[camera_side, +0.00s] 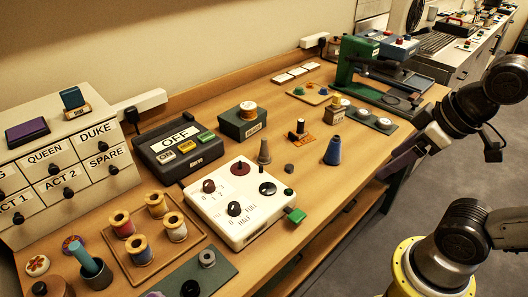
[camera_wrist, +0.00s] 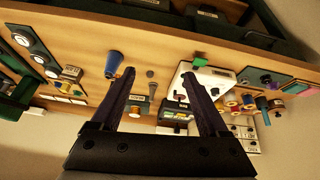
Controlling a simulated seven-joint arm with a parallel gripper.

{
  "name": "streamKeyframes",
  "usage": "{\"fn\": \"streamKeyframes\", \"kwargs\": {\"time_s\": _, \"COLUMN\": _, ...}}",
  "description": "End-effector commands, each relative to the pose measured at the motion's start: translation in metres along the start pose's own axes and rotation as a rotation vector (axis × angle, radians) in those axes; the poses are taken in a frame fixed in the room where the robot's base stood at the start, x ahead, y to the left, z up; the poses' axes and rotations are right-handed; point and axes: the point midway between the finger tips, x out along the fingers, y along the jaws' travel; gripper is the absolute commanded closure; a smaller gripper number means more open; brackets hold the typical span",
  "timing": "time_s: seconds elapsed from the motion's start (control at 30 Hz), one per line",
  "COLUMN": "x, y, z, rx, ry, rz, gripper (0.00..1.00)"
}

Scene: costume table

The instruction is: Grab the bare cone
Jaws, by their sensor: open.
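The bare cone (camera_side: 264,151) is a slim grey-brown cone standing upright on the table, just behind the white control box's right end. In the wrist view the small grey cone (camera_wrist: 152,89) shows between my fingers, some way beyond them. A second cone, wound in blue (camera_side: 333,151), stands to its right; it also shows in the wrist view (camera_wrist: 114,63) beside one fingertip. My gripper (camera_wrist: 157,73) has two dark purple fingers spread wide with nothing between them. In the side view my gripper (camera_side: 390,170) is at the table's front edge, right of both cones.
The white control box (camera_side: 240,210) with knobs and a green tab is close left of the grey cone. A dark OFF box (camera_side: 178,145) and a green box with a spool (camera_side: 241,122) stand behind. Small dark pieces (camera_side: 289,168) lie near. A green machine (camera_side: 352,65) stands at right.

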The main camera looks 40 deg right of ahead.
Motion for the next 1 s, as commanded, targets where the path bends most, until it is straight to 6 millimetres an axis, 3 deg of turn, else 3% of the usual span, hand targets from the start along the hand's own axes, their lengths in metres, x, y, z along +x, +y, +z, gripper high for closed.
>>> {"fn": "streamKeyframes", "kwargs": {"time_s": 0.13, "x": -0.016, "y": 0.001, "z": -0.014, "rx": -0.223, "ry": 0.013, "rz": 0.003, "gripper": 0.22}}
{"fn": "streamKeyframes", "kwargs": {"time_s": 0.27, "x": -0.034, "y": 0.005, "z": -0.048, "rx": -0.462, "ry": 0.005, "rz": 0.002, "gripper": 0.22}}
{"fn": "streamKeyframes", "kwargs": {"time_s": 0.4, "x": -0.044, "y": 0.009, "z": -0.099, "rx": -0.74, "ry": -0.032, "rz": -0.017, "gripper": 0.22}}
{"fn": "streamKeyframes", "kwargs": {"time_s": 0.53, "x": -0.039, "y": 0.014, "z": -0.149, "rx": -0.979, "ry": -0.078, "rz": -0.053, "gripper": 0.22}}
{"fn": "streamKeyframes", "kwargs": {"time_s": 0.77, "x": 0.002, "y": 0.021, "z": -0.229, "rx": -1.311, "ry": -0.155, "rz": -0.148, "gripper": 0.22}}
{"fn": "streamKeyframes", "kwargs": {"time_s": 1.0, "x": 0.082, "y": 0.025, "z": -0.286, "rx": -1.509, "ry": -0.23, "rz": -0.269, "gripper": 0.22}}
